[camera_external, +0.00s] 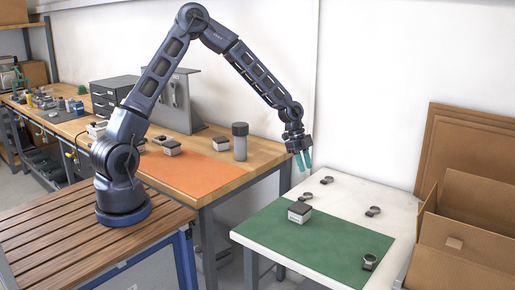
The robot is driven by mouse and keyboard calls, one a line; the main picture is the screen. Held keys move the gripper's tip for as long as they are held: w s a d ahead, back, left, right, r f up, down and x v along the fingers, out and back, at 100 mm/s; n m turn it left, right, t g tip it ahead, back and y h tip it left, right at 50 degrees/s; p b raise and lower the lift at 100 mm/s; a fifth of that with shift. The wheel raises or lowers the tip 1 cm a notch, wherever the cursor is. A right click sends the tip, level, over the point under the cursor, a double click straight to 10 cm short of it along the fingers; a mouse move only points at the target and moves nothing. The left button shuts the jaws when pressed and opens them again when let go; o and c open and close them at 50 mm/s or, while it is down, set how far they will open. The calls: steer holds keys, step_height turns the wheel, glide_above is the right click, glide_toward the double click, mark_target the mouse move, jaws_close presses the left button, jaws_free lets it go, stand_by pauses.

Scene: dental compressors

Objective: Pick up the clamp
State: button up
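Several small dark ring-shaped pieces that look like clamps are on the white table. One clamp (369,262) lies at the right front on the green mat, one clamp (373,211) is on the bare white top at the right, one clamp (327,180) is toward the back, and one clamp (306,197) is near the mat's back edge. I cannot tell which one the task means. My gripper (304,168) hangs above the table's back left corner, with teal fingers pointing down. The fingers look apart with nothing between them, and touch no clamp.
A grey-and-white box (299,212) stands on the green mat (325,238). An orange mat (185,172) with small boxes and a grey bottle (240,142) beside it is on the wooden workbench. Open cardboard boxes (470,215) stand at the right.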

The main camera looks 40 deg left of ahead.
glide_above(309, 195)
steer(key=a, duration=0.2)
steer(key=f, duration=0.4)
steer(key=shift+w+d+f, duration=0.2)
steer(key=shift+f, duration=0.15)
steer(key=shift+a+x, duration=0.15)
steer(key=shift+x, duration=1.15)
steer(key=shift+a+x, duration=0.15)
steer(key=shift+x, duration=1.15)
steer(key=shift+w+f, duration=0.1)
jaws_close()
